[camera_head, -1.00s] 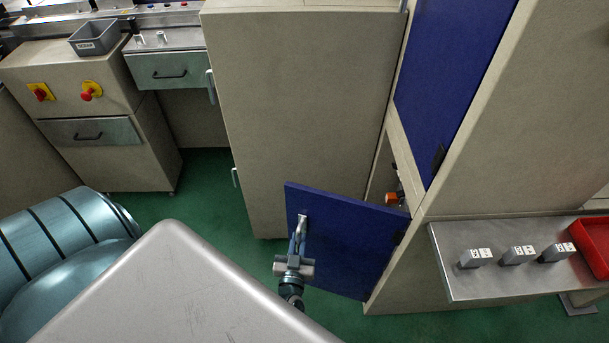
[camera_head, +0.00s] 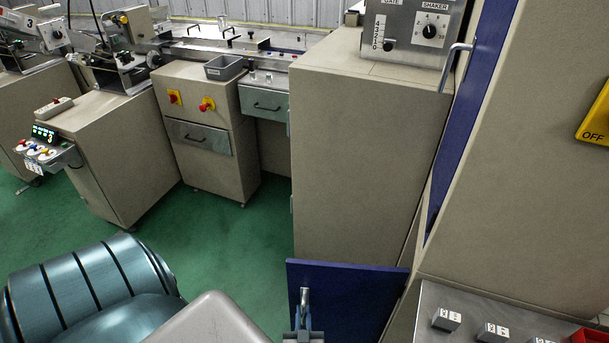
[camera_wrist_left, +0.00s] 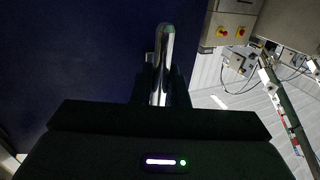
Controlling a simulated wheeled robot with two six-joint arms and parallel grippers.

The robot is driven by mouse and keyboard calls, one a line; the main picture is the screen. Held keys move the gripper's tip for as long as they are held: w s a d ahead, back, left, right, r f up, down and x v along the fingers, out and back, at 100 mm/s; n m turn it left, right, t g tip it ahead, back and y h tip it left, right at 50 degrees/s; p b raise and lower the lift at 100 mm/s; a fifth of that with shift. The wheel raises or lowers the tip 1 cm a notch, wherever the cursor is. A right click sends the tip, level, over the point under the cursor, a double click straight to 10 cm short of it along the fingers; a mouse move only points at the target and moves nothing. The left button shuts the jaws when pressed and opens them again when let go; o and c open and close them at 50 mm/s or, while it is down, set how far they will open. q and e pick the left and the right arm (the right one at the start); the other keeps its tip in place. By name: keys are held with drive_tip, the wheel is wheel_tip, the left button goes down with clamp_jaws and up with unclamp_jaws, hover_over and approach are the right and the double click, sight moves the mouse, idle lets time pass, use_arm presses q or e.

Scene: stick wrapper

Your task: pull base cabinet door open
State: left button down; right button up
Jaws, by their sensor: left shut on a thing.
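The base cabinet door (camera_head: 355,293) is a dark blue panel low in the head view. It stands open, swung out from the beige cabinet on the right, with its lower part cut off by the frame. Its upright metal handle (camera_head: 305,298) is near the door's left edge. My left gripper (camera_head: 303,322) is shut on this handle, at the bottom of the view. In the left wrist view, the shiny handle (camera_wrist_left: 162,65) stands between the dark fingers of the gripper (camera_wrist_left: 160,92), against the blue door (camera_wrist_left: 70,45). My right gripper is not in view.
A tall beige cabinet (camera_head: 355,150) stands behind the door. A steel shelf with switches (camera_head: 447,320) is at the lower right. A tall blue door (camera_head: 470,120) is above.

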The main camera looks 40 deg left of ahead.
use_arm(q)
drive_tip(key=shift+s+d, duration=0.5)
drive_tip(key=shift+d, duration=0.05)
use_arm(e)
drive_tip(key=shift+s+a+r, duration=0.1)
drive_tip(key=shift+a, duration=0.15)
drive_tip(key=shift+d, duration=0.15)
use_arm(q)
drive_tip(key=c, duration=1.5)
unclamp_jaws()
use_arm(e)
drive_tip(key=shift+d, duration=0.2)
use_arm(q)
drive_tip(key=shift+s, duration=0.1)
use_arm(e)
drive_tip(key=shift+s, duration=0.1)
